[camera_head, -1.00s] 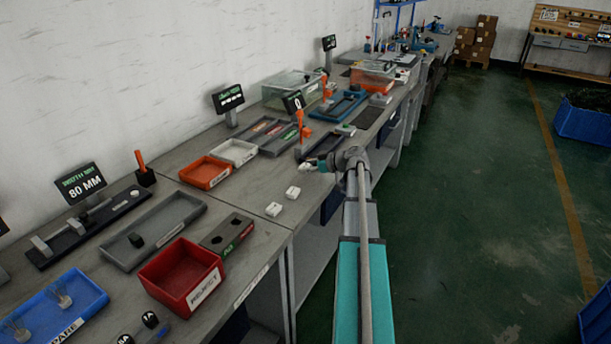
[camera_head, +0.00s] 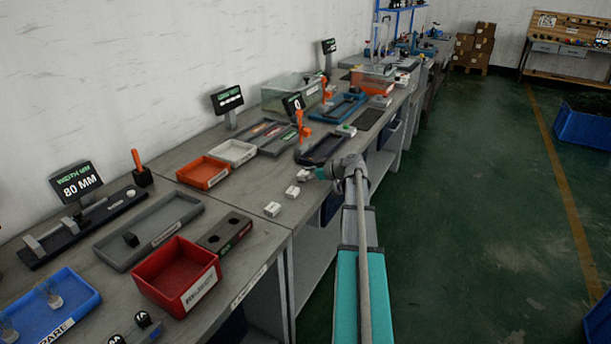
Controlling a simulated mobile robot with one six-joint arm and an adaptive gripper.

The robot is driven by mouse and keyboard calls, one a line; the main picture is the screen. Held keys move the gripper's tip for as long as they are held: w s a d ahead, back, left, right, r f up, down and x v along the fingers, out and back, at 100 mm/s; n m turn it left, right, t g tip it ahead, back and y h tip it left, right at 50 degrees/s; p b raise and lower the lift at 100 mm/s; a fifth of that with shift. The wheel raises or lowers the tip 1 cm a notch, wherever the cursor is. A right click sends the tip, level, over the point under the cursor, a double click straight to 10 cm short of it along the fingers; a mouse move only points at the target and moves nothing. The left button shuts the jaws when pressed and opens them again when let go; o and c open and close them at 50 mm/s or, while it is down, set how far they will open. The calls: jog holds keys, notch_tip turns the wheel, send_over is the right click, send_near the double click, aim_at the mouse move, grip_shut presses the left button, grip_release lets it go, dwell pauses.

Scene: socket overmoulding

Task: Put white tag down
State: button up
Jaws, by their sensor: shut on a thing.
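My gripper (camera_head: 314,175) is low over the grey bench, close to its front edge. It is shut on a small white piece (camera_head: 304,175), which I take to be the white tag. The piece is at the gripper's left end and partly covered by the fingers. I cannot tell whether it touches the bench top. Two similar white blocks lie on the bench to the lower left, a nearer one (camera_head: 272,209) and a farther one (camera_head: 292,191).
Behind the gripper is a dark tray (camera_head: 322,147). An orange tray (camera_head: 204,172), a white tray (camera_head: 233,152) and a red reject bin (camera_head: 178,276) stand to the left. The bench top around the white blocks is clear.

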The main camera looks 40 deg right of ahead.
jog(key=shift+f, duration=0.2)
jog(key=o, duration=0.8)
jog(key=shift+v, duration=0.95)
jog(key=p+v, duration=0.4)
jog(key=v, duration=0.8)
jog(key=shift+p, duration=0.35)
jog(key=shift+w, duration=0.1)
